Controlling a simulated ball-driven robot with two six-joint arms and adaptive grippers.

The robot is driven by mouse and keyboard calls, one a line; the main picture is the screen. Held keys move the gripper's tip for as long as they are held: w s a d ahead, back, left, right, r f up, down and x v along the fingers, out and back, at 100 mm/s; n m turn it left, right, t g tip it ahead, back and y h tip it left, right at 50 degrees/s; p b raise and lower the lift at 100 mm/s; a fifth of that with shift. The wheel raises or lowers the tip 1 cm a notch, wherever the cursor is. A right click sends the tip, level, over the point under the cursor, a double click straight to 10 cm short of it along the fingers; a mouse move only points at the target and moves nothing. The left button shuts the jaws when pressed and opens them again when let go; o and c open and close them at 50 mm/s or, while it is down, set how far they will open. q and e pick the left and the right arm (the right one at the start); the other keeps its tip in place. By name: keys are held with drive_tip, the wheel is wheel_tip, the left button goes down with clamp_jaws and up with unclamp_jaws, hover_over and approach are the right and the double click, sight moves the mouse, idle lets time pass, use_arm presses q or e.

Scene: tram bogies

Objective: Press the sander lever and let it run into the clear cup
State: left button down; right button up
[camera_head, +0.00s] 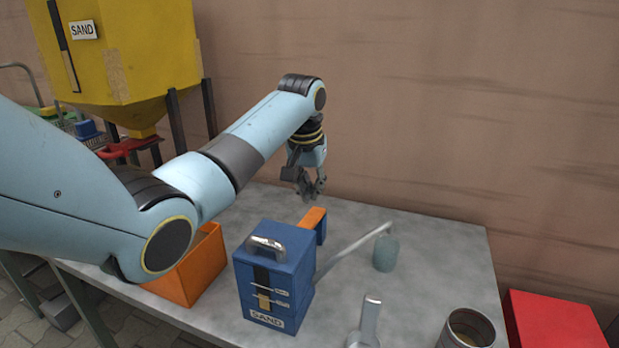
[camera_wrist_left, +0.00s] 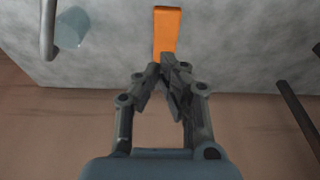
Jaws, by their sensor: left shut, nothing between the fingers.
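The blue sander box (camera_head: 275,275) labelled SAND stands on the grey table. Its orange lever (camera_head: 313,217) sticks out at the back, and it also shows in the left wrist view (camera_wrist_left: 167,32). A metal pipe (camera_head: 350,252) runs from the box to the right, its end over the clear cup (camera_head: 386,253). The cup also shows in the left wrist view (camera_wrist_left: 71,28), beside the pipe end. My left gripper (camera_head: 312,196) is shut and empty, above and just behind the lever. In the left wrist view its fingertips (camera_wrist_left: 163,70) appear at the lever's end; contact cannot be told. My right gripper is not in view.
An orange bin (camera_head: 200,265) stands left of the box, partly behind my left arm. A metal can (camera_head: 468,330) and a metal-handled tool (camera_head: 369,322) are at the front right. A red box (camera_head: 553,322) is beyond the table's right edge. A yellow sand hopper (camera_head: 125,60) rises at back left.

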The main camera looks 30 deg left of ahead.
sight(312, 221)
use_arm(q)
drive_tip(key=x, duration=0.2)
drive_tip(key=s+x, duration=0.1)
drive_tip(key=x, duration=0.1)
drive_tip(key=shift+d+f+b, duration=0.15)
drive_tip(key=shift+f+b, duration=0.15)
drive_tip(key=shift+b, duration=0.1)
drive_tip(key=shift+s+f, duration=0.1)
drive_tip(key=shift+f, duration=0.45)
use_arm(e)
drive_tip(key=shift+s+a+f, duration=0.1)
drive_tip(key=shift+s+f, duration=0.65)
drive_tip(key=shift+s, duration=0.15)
